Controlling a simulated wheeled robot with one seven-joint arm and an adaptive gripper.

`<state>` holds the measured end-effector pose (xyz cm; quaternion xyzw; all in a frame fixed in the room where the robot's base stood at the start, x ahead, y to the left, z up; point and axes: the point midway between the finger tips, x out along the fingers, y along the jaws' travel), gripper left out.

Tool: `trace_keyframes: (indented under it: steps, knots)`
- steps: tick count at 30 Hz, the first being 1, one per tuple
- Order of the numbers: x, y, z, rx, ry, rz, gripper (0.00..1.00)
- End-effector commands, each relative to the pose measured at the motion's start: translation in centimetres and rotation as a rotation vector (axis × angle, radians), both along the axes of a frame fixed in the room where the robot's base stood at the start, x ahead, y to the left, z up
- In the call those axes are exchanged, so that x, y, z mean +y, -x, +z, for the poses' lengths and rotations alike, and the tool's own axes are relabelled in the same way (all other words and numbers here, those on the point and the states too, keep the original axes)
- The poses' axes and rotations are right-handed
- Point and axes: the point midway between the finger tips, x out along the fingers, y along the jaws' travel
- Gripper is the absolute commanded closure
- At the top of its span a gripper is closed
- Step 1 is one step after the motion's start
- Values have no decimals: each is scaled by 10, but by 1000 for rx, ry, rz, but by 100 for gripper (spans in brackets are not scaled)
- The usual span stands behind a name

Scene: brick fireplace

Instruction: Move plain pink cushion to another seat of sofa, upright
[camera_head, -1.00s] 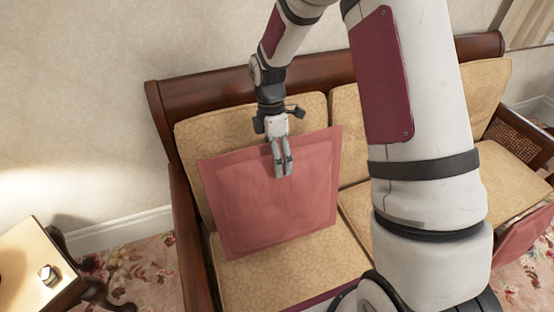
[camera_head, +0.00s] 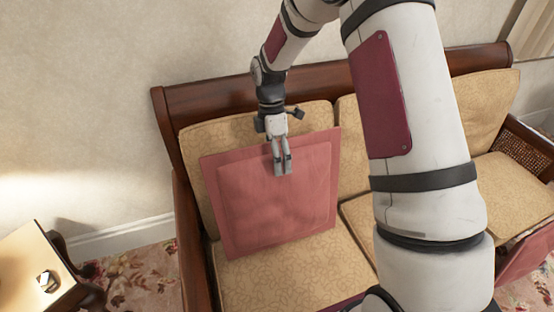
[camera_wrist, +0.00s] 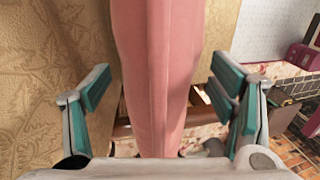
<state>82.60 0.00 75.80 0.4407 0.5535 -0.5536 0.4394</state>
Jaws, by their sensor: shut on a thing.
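The plain pink cushion (camera_head: 275,205) stands upright on the left seat of the sofa (camera_head: 285,275), leaning a little toward the backrest. My gripper (camera_head: 283,172) points down at its top edge, right of the middle, and is shut on it. In the wrist view the cushion (camera_wrist: 155,75) runs between the two green-padded fingers of my gripper (camera_wrist: 160,85). The middle seat is partly hidden behind my arm. The right seat (camera_head: 505,190) shows beige upholstery and looks empty.
A small table (camera_head: 30,265) with a small object on it stands at the lower left. Another reddish-pink item (camera_head: 527,255) shows at the right edge. The sofa's wooden back rail (camera_head: 210,98) runs behind, close to the wall.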

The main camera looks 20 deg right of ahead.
Motion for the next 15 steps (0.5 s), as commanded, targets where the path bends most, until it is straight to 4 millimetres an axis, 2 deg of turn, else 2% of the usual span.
trace_keyframes:
  steps: [4,5,7,8,15]
  knots:
    - [0,-1,0,-5,0,3,84]
    - [0,-1,0,-5,0,3,18]
    - [0,-1,0,-5,1,2,3]
    - [0,-1,0,-5,1,2,0]
    - [0,-1,0,-3,1,2,0]
